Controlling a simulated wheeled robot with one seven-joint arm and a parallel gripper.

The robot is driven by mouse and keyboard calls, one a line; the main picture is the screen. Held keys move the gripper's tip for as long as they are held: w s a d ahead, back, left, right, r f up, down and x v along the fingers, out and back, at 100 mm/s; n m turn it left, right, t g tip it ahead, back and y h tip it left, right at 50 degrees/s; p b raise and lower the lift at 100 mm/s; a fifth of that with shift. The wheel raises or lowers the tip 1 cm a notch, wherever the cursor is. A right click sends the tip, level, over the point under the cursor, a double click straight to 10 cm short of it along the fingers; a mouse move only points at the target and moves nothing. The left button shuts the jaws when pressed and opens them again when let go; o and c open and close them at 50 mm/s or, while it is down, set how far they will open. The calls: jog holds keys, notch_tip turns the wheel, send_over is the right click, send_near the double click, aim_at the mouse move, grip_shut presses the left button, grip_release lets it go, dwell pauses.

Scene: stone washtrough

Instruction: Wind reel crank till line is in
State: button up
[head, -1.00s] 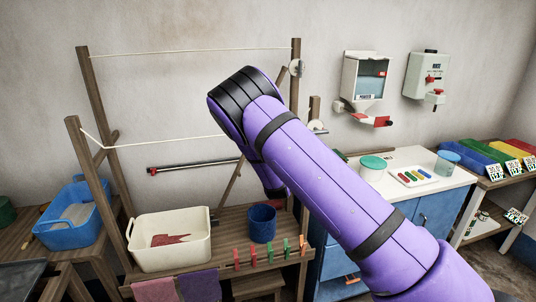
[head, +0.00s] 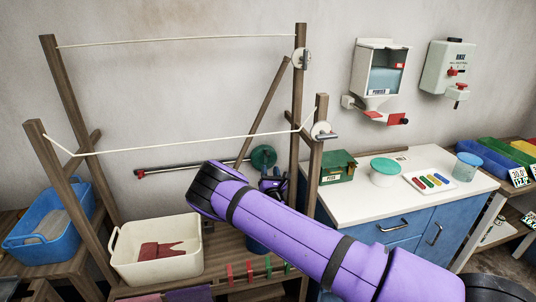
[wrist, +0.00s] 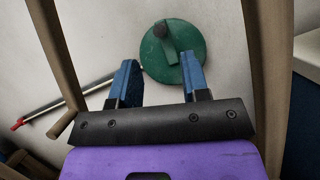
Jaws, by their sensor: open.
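A green round disc (head: 263,157) is at the wall behind the wooden frame, at the end of a dark rod. In the wrist view the green disc (wrist: 188,62) has a green arm with a dark knob (wrist: 161,29) near its upper left edge. It looks like the reel and its crank. My gripper (wrist: 158,72) is open and empty, its blue fingers pointing toward the disc and apart from the knob. In the head view my gripper (head: 272,183) is small and partly hidden, just below the disc. Two pale lines (head: 190,145) run between the posts, the lower one sagging slightly.
Wooden posts (head: 299,110) stand just right of my gripper, with small white wheels (head: 323,131) on them. A cream basin (head: 125,255) with red cloth stands at lower left. A green box (head: 338,167) sits on the white counter (head: 362,200). Coloured pegs (head: 250,272) line the front rail.

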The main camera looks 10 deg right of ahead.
aim_at(267, 152)
jog(key=x, duration=0.8)
jog(key=shift+w+r, duration=0.1)
jog(key=shift+w, duration=0.2)
grip_shut()
